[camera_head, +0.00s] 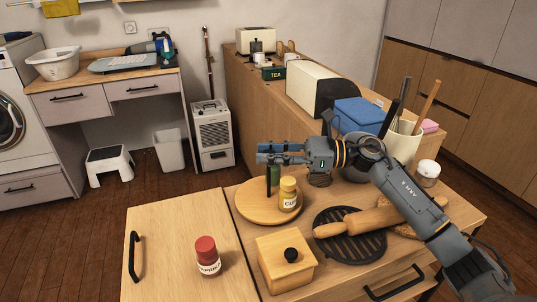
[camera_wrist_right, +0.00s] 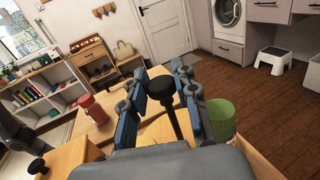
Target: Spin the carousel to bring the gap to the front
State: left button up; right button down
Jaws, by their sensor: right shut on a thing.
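The carousel (camera_head: 250,209) is a round wooden turntable on the counter. A yellow-lidded jar (camera_head: 288,194) stands on its right side, and a green jar (camera_head: 274,174) stands behind, partly hidden by my gripper. The carousel's left and front surface is bare. My right gripper (camera_head: 268,153) is over the carousel, shut on a black knobbed post (camera_wrist_right: 161,90), which shows between its fingers in the wrist view. The green jar also shows right of the fingers there (camera_wrist_right: 221,118). A red jar (camera_head: 206,256) labelled paprika stands on the counter, off the carousel. My left gripper is not in view.
A wooden box with a black knob (camera_head: 288,264) stands just in front of the carousel. A rolling pin (camera_head: 365,220) lies across a black round grill (camera_head: 350,246) to the right. A utensil crock (camera_head: 404,145) stands behind. The counter left of the carousel is mostly clear.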

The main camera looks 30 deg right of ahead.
jog(key=c, duration=1)
grip_release()
jog(key=shift+d, duration=0.2)
jog(key=v, duration=1.1)
jog(key=shift+d, duration=0.25)
jog(key=shift+s, duration=0.15)
